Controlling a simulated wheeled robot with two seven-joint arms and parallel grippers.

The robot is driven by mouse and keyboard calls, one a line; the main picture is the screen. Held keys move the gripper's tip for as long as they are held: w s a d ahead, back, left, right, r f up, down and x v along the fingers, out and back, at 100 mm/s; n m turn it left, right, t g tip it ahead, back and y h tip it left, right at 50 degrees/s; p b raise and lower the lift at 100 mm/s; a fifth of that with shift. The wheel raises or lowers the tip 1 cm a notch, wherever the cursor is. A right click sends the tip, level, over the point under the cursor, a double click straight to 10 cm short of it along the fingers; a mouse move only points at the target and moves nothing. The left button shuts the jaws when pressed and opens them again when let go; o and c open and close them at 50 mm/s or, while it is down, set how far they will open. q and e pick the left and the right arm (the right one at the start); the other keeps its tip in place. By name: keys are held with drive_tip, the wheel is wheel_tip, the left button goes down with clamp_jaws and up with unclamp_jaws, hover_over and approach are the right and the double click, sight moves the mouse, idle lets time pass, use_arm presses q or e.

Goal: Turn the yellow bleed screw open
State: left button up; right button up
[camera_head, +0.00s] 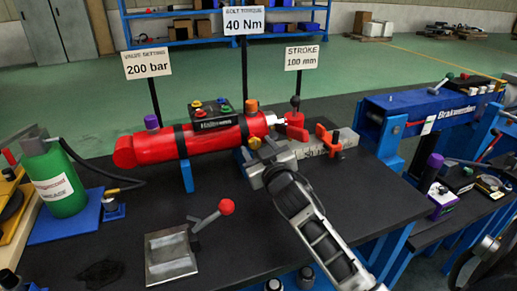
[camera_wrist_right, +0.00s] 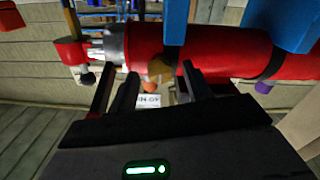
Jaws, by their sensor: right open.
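A red hydraulic cylinder (camera_head: 213,138) lies across a stand on the black table. A yellow-orange knob (camera_head: 254,142), which looks like the bleed screw, sits on its near side by the right end. My right gripper (camera_head: 262,155) is open close in front of this knob and partly covers that area. In the right wrist view the amber knob (camera_wrist_right: 160,70) shows between the open fingers (camera_wrist_right: 150,82), against the red barrel (camera_wrist_right: 225,52). I cannot tell whether the fingers touch it. My left gripper is not in view.
An orange cap (camera_head: 252,106) and a purple cap (camera_head: 151,122) stand on the cylinder. A valve box (camera_head: 210,116) with coloured knobs is behind it. A red-knobbed lever (camera_head: 226,207) and metal plate (camera_head: 171,256) lie in front. A green bottle (camera_head: 63,180) stands left.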

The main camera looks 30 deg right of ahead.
drive_tip(key=c, duration=1)
